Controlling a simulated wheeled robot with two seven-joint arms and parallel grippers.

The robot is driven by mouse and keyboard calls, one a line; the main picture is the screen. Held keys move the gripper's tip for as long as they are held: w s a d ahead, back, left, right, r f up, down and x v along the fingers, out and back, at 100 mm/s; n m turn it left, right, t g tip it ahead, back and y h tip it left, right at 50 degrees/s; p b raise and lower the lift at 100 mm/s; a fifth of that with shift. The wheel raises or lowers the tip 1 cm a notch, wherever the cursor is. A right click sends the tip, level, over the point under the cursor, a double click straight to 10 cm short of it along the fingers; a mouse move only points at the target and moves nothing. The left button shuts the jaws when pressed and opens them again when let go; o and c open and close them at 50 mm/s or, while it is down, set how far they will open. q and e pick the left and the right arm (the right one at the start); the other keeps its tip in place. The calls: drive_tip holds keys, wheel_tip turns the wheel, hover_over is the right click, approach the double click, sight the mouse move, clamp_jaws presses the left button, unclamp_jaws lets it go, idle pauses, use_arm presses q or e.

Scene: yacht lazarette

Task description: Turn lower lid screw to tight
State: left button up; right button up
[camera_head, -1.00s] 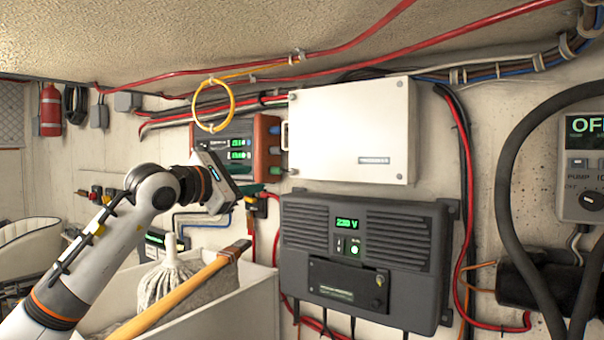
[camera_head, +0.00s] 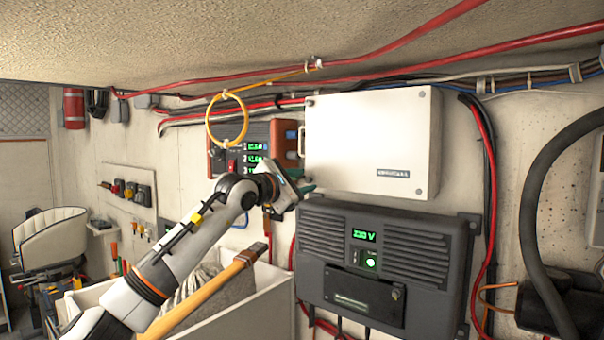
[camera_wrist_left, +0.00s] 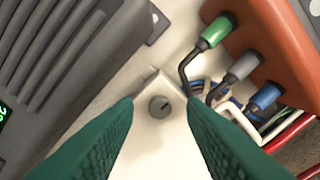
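The white box (camera_head: 365,145) with a flat lid hangs on the wall in the head view. Its lower left lid corner lies by my left gripper (camera_head: 307,186), whose green fingertips are at that corner. In the left wrist view, a round grey lid screw (camera_wrist_left: 159,106) with a dark diagonal slot sits on the white corner of the lid. My left gripper (camera_wrist_left: 162,103) is open, with one green ribbed finger on each side of the screw. I cannot tell whether the fingers touch it. In the head view this screw is hidden. My right gripper is not in view.
The dark ribbed inverter (camera_head: 385,255) is just below the box. The orange-ended unit (camera_head: 285,140) with green, grey and blue plugs (camera_wrist_left: 242,66) is close beside the gripper. A yellow cable loop (camera_head: 228,120) hangs above. A wooden handle (camera_head: 205,292) and bin stand below my arm.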

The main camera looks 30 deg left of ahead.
use_arm(q)
drive_tip(key=shift+w, duration=0.15)
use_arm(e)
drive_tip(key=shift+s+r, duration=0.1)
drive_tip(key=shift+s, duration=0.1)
use_arm(q)
clamp_jaws()
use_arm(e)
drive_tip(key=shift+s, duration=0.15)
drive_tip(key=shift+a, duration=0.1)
use_arm(q)
drive_tip(key=m, duration=0.3)
drive_tip(key=shift+m, duration=0.4)
drive_tip(key=m, duration=0.4)
drive_tip(key=shift+m, duration=0.3)
drive_tip(key=m+p, duration=0.1)
drive_tip(key=m, duration=0.4)
drive_tip(key=shift+d, duration=0.1)
drive_tip(key=shift+f+m+p, duration=0.2)
drive_tip(key=shift+m+p, duration=0.55)
drive_tip(key=shift+m, duration=1.55)
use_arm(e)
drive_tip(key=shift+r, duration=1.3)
